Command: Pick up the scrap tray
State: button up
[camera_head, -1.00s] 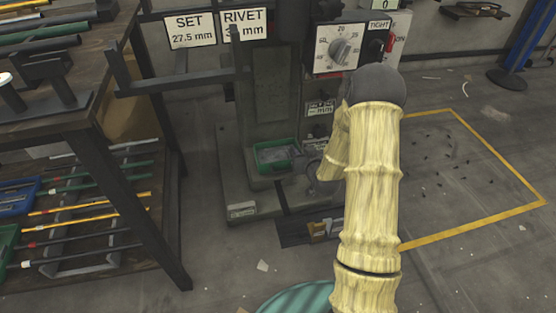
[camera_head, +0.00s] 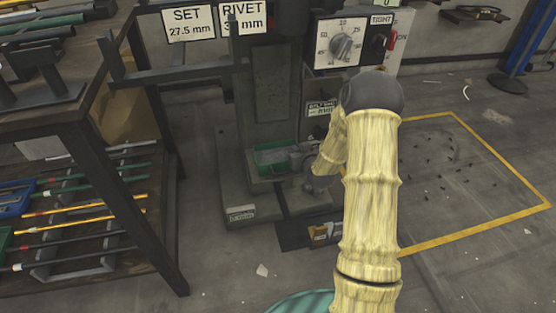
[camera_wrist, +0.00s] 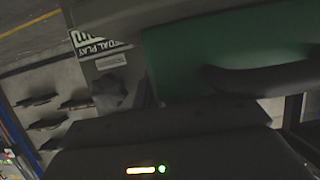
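The scrap tray (camera_head: 268,157) is a small green open box on the base of the rivet press in the head view. My gripper (camera_head: 296,158) is at its right side and covers its right part. In the wrist view the green tray wall (camera_wrist: 215,45) fills the upper right, very near. A dark rounded finger-like part (camera_wrist: 265,78) lies across the green there. I cannot tell whether the fingers touch the tray or how far apart they are.
The rivet press (camera_head: 275,95) rises behind the tray. A dark rack (camera_head: 95,130) with coloured rods stands at the left. A yellow-lined floor area (camera_head: 450,180) with small dark bits is at the right. The front floor is mostly clear.

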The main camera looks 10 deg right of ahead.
grip_shut()
notch_tip(320, 180, up, 10)
jog(key=p, duration=0.6)
dwell(0.4)
